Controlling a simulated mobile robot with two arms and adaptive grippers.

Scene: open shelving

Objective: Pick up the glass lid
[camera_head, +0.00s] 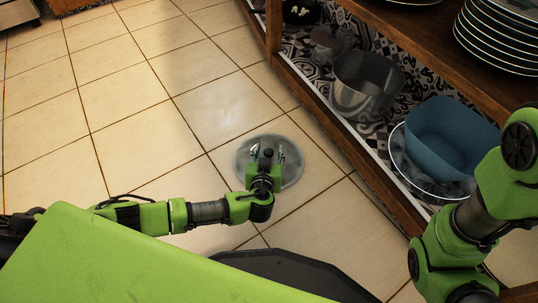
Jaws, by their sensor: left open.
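The glass lid (244,157) is a round, see-through grey disc that shows against the tiled floor, left of the shelving. My left gripper (267,154) is over the lid, with its fingers spread apart to either side of the lid's middle. The gripper and wrist hide the centre and lower part of the lid. I cannot tell whether the fingers touch it. My right arm (460,230) rises at the lower right in front of the shelf, and its gripper is outside the picture.
The lower shelf holds a steel pot (362,92), a blue bin (450,138) on a pale dish and a darker lidded pot (330,42). A plate stack (500,35) stands on the shelf above. The wooden shelf edge (330,125) runs right of the lid. Floor to the left is clear.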

